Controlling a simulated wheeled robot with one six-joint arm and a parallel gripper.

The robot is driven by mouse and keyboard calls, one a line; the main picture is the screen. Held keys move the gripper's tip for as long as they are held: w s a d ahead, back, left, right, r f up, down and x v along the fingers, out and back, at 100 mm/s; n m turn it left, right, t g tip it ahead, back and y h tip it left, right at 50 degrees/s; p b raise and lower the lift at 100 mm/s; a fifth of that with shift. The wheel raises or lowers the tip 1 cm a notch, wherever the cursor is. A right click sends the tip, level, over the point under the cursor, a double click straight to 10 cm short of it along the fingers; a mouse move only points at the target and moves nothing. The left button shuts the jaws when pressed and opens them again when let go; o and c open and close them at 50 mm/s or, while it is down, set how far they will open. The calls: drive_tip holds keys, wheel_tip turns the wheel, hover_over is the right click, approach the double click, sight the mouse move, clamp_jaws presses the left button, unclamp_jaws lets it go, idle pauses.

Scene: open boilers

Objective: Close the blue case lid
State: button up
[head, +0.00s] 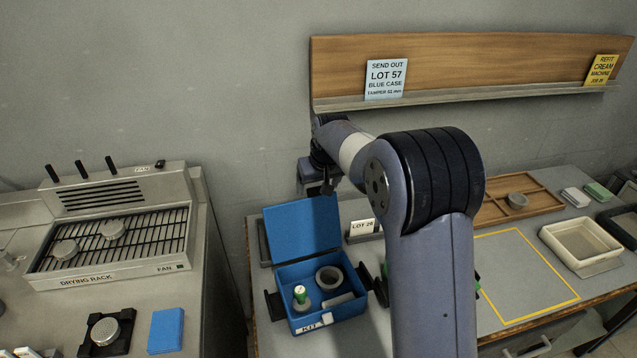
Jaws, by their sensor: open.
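The blue case (337,306) stands on the table with its lid (301,227) raised and tilted back at the rear edge. Inside lie a grey ring (329,278), a green-topped white piece (300,294) and a pale bar (338,300). A KIT label is on its front. My gripper (322,188) is above and behind the lid's upper right corner, pointing down. It is open, small in view and partly dark. I cannot tell whether it touches the lid.
A yellow-outlined area (525,275) on the table is clear. A wooden tray (545,199) and a beige bin (581,243) lie farther right. The drying rack (120,238) stands left. My arm hides part of the table.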

drive_tip(key=c, duration=1.4)
drive_tip(key=shift+a, duration=0.1)
